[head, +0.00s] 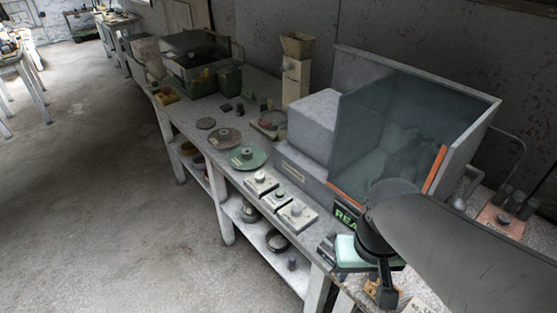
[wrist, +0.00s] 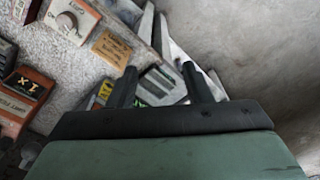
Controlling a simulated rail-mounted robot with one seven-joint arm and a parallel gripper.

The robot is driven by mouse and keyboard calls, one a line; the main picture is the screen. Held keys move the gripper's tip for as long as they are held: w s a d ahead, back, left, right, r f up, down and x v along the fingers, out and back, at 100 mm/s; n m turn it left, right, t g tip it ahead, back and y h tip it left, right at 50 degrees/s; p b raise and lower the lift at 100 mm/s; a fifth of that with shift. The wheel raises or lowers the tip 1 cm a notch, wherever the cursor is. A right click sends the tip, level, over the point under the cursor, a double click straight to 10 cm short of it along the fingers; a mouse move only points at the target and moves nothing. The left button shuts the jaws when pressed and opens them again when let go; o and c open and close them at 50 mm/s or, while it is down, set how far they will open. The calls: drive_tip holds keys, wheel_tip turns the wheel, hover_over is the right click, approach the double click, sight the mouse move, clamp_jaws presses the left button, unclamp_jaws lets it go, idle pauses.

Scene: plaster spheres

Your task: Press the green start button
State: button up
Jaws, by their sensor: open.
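My gripper (wrist: 159,72) shows in the wrist view with its two dark fingers spread apart and nothing between them. In the head view my arm covers the front right of the bench and the fingertips are hard to make out. The other two boxes have pale round knobs.
A glass-fronted cabinet (head: 385,125) stands behind the boxes, with a green-lettered display (head: 346,216) at its front. A green disc (head: 247,158) lies left of the boxes. The wrist view shows a knob box (wrist: 70,20) and a red-brown box (wrist: 24,88). The floor in front is open.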

clamp_jaws()
idle(1.5)
